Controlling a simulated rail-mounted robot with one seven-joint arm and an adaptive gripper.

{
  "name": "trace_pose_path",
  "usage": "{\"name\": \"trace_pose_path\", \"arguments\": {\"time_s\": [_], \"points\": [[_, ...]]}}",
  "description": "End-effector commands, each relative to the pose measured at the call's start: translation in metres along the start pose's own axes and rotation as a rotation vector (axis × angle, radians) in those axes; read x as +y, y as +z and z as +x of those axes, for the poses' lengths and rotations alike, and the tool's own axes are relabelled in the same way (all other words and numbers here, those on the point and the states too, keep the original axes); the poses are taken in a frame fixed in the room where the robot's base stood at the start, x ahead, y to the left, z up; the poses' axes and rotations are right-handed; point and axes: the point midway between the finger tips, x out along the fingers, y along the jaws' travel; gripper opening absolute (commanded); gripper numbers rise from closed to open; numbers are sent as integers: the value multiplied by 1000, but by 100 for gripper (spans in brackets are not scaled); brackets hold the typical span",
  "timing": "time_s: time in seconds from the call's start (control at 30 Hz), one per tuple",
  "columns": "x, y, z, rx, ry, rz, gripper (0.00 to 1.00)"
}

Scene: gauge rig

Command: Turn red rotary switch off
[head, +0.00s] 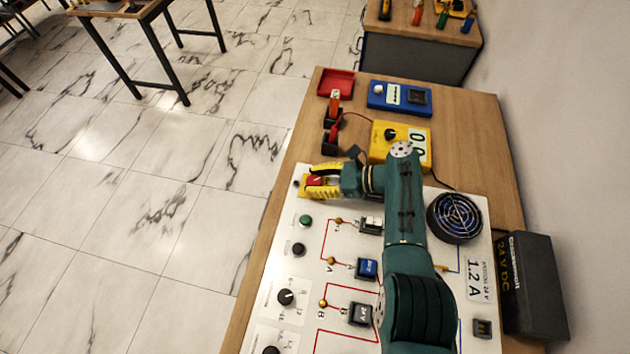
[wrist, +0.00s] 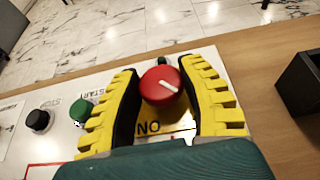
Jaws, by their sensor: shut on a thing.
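The red rotary switch (wrist: 161,87) is a round red knob with a white pointer line, on a yellow plate at the panel's corner. In the wrist view its pointer slants toward the lower right, and "NO" lettering shows below it. In the head view the red switch (head: 315,180) sits at the upper left of the white panel. My gripper (wrist: 165,85) has its yellow ribbed fingers on both sides of the knob and is shut on it. It also shows in the head view (head: 312,181). Part of the yellow plate is hidden by the fingers.
Green (head: 305,221) and black (head: 298,249) buttons lie beside the switch on the white panel (head: 315,260). A yellow meter (head: 382,152), a red tray (head: 336,84), a blue box (head: 385,97) and a fan (head: 455,217) stand nearby. A black power supply (head: 537,285) is at right.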

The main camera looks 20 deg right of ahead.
Motion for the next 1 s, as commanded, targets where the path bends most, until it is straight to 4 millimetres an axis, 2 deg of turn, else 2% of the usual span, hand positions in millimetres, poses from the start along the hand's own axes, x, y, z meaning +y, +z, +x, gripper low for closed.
{"name": "trace_pose_path", "arguments": {"time_s": [0.17, 0.2, 0.3, 0.67, 0.87, 1.0], "points": [[1, -1, 1, 0, 2, 1, 6], [1, -1, 1, 0, 2, 1, 50], [1, 0, 1, 0, 1, 1, 68], [0, 3, -1, -1, 0, -1, 68], [0, 25, -10, -1, -1, -4, 68], [0, 54, -22, -1, -1, -4, 68]]}}
